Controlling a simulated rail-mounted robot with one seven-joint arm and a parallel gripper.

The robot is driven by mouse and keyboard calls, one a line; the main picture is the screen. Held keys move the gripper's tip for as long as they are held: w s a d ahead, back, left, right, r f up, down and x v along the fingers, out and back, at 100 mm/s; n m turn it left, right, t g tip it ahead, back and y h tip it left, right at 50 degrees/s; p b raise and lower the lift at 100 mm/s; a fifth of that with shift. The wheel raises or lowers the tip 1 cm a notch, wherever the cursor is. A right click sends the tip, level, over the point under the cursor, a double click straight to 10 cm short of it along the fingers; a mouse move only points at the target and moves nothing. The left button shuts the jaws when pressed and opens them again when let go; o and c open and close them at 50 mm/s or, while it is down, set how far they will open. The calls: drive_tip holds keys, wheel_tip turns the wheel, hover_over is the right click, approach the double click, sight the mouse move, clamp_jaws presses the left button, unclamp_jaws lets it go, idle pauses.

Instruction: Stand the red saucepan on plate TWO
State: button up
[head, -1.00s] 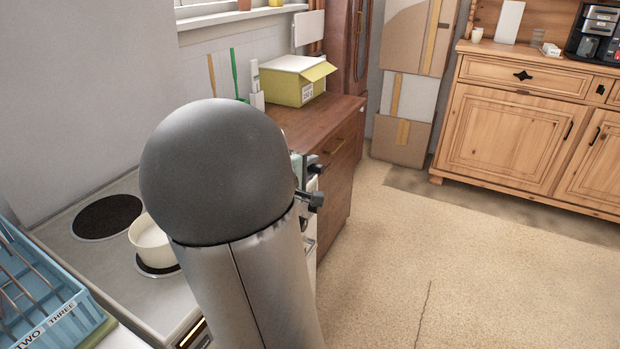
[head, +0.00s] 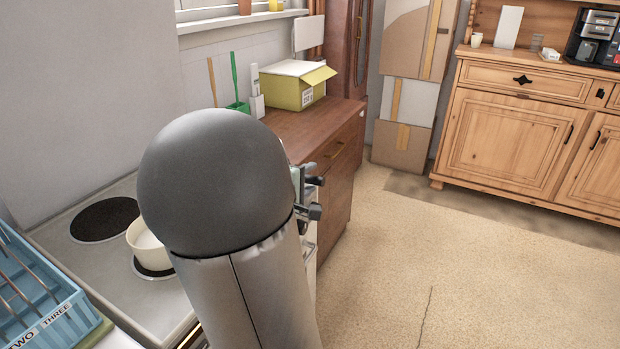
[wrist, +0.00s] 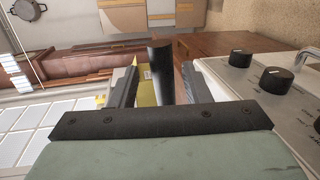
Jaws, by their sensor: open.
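My gripper (head: 310,194) shows beyond my arm in the head view, beside the stove's front edge. In the wrist view, my gripper (wrist: 157,82) is open, its two dark fingers apart. A black rod, like a handle (wrist: 160,72), stands between the fingers, with a gap visible beside it; what it belongs to is hidden. No red saucepan body can be made out. The stove top (head: 85,262) has a bare dark hotplate (head: 104,219) at the back and a front hotplate (head: 152,270) carrying a cream pan (head: 140,236). My arm hides the rest; no plate number is readable.
A blue rack (head: 50,300) labelled TWO and THREE stands at lower left. Stove knobs (wrist: 241,58) lie right of my fingers in the wrist view. A yellow box (head: 293,85) and a green holder (head: 238,106) stand on the brown counter. The floor at right is clear.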

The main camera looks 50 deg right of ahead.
drive_tip(key=v, duration=1)
drive_tip(key=shift+a+p, duration=0.35)
drive_tip(key=shift+a, duration=0.05)
drive_tip(key=shift+s+r, duration=0.1)
